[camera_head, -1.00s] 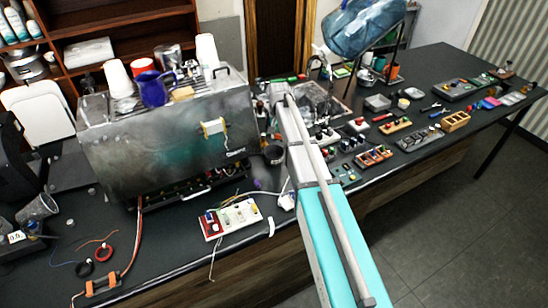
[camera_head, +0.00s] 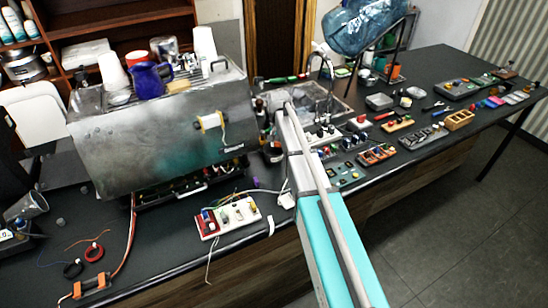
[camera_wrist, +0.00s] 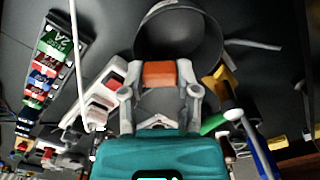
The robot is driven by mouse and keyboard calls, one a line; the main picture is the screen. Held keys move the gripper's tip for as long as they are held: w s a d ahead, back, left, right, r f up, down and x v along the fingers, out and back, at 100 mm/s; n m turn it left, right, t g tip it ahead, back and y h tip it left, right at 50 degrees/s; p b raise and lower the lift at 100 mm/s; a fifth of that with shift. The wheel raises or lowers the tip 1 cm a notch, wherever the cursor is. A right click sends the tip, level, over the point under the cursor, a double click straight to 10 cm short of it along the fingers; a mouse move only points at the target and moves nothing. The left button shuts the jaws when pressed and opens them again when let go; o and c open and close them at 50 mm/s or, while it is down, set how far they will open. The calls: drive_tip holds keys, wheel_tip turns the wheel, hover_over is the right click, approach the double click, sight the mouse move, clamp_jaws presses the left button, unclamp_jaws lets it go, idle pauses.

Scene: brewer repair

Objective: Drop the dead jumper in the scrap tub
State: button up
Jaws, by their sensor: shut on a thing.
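In the wrist view my gripper (camera_wrist: 160,88) is shut on a small orange block, which I take to be the jumper (camera_wrist: 159,74). The block sits crosswise between the two grey fingertips. A dark round tub (camera_wrist: 205,38) with a thin rim lies just beyond the fingertips, and the block overlaps its near part in the picture. The height of the block over the tub cannot be told. In the head view my arm hides the gripper and the block. A dark round vessel (camera_head: 271,153) partly shows left of the arm, beside the brewer.
The grey brewer (camera_head: 155,135) with cups and a blue jug (camera_head: 147,80) on top fills the left of the bench. A red and white module board (camera_head: 228,216) lies in front of it. A labelled strip (camera_wrist: 45,75) and several loose parts surround the tub.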

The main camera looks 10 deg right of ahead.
idle(0.3)
drive_tip(key=o, duration=0.9)
drive_tip(key=shift+c, duration=0.2)
drive_tip(key=shift+s, duration=0.1)
drive_tip(key=s+n, duration=0.1)
drive_tip(key=s, duration=0.8)
drive_tip(key=s+n, duration=0.2)
drive_tip(key=s, duration=0.8)
drive_tip(key=s+n, duration=0.1)
drive_tip(key=s, duration=0.9)
drive_tip(key=shift+d+n, duration=0.2)
drive_tip(key=shift+n, duration=0.2)
